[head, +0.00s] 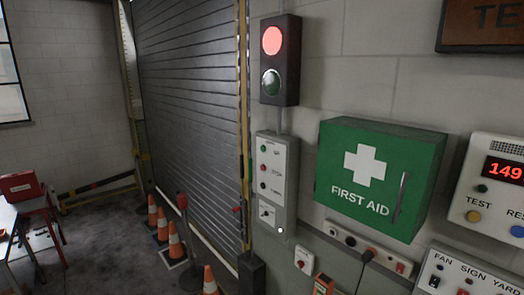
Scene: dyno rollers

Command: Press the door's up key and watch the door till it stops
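A grey roller door (190,110) fills the left-centre of the head view, with a pale strip along its bottom edge close to the floor. To its right, a grey control box (291,190) hangs on the wall. The key labels are too small to read surely. Above the box is a signal light (280,60) with its red lamp lit and its green lamp dark. Neither of my grippers is in view.
Orange cones (176,243) and a red-topped post (183,225) stand before the door. A green first aid box (378,180) juts from the wall beside the control box. Further right are a panel with red digits (495,190) and a switch panel (465,277).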

